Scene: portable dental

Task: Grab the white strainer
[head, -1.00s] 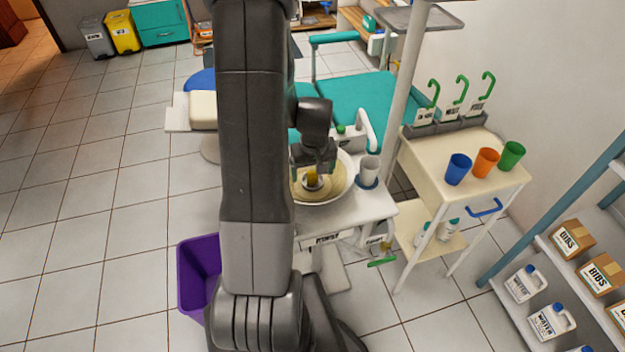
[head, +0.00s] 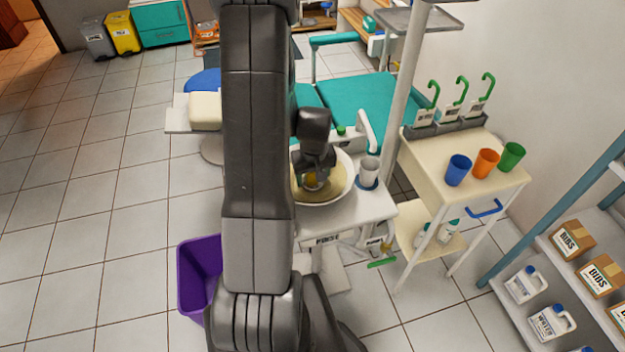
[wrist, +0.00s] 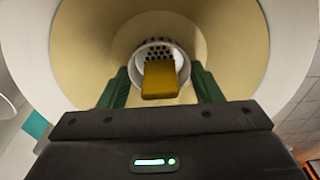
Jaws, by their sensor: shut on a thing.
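The white strainer (wrist: 158,50) shows in the wrist view as a white ring with dark holes and a yellow upright grip (wrist: 160,80). It is low in the cream basin (wrist: 90,45). My gripper (wrist: 160,72) has its green fingers on either side of the yellow grip and is shut on the strainer; the exact contact is hard to see. In the head view my gripper (head: 316,176) is down inside the basin (head: 338,190), a bit of yellow showing beside it. The gripper hides most of the strainer there.
A cart (head: 430,155) with blue, orange and green cups is further right, beyond a pole (head: 402,90). A purple bin (head: 198,280) is on the floor at left. The teal chair (head: 370,100) is behind.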

